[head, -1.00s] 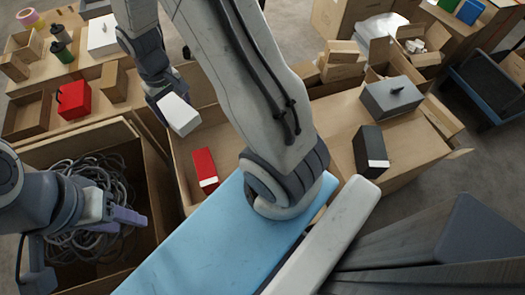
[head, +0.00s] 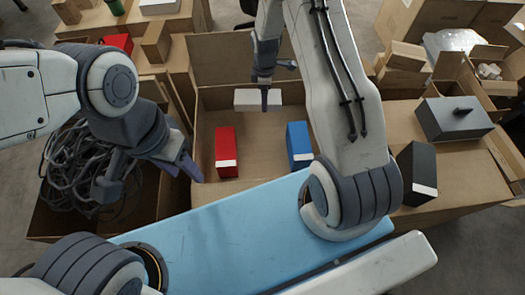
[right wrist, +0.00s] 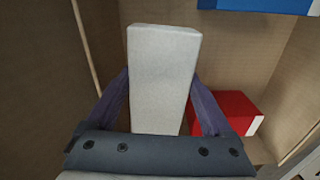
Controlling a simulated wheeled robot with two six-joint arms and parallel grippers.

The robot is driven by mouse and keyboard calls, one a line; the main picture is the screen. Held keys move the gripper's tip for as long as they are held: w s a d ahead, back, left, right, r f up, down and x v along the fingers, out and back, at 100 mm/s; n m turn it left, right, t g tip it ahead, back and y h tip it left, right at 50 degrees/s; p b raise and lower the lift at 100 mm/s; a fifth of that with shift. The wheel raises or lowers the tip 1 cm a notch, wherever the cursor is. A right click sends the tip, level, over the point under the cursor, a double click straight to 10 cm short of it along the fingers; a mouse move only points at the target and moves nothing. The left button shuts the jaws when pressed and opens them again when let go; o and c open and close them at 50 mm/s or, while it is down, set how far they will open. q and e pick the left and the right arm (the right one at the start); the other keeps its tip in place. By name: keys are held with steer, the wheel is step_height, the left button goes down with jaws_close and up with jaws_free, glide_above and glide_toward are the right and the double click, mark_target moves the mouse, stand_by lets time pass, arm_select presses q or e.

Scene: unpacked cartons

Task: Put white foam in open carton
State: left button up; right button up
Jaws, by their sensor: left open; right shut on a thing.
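The white foam (head: 258,99) is a pale block, also in the right wrist view (right wrist: 162,75). My right gripper (head: 264,92) is shut on it, with one finger on each side in the right wrist view (right wrist: 160,98). The block is over the open carton (head: 205,150), near its back wall; I cannot tell whether it touches the bottom. A red box (head: 226,150) and a blue box (head: 299,143) stand inside the carton. My left gripper (head: 182,165) is open and empty by the carton's left side.
A bin of grey cables (head: 75,170) is at the left. My blue body panel (head: 240,225) lies in front of the carton. A dark grey box (head: 455,118) and a black box (head: 417,168) stand on a carton at the right. The carton floor between the red and blue boxes is clear.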

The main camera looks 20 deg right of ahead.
steer(key=n+b, duration=0.1)
steer(key=b, duration=0.1)
glide_above(265, 122)
step_height(265, 122, down, 8)
steer(key=shift+a+r, duration=0.1)
steer(key=shift+r, duration=0.15)
steer(key=shift+f+b, duration=0.9)
steer(key=shift+f, duration=1.25)
steer(key=shift+f, duration=0.1)
steer(key=o, duration=1.1)
steer(key=shift+c, duration=0.2)
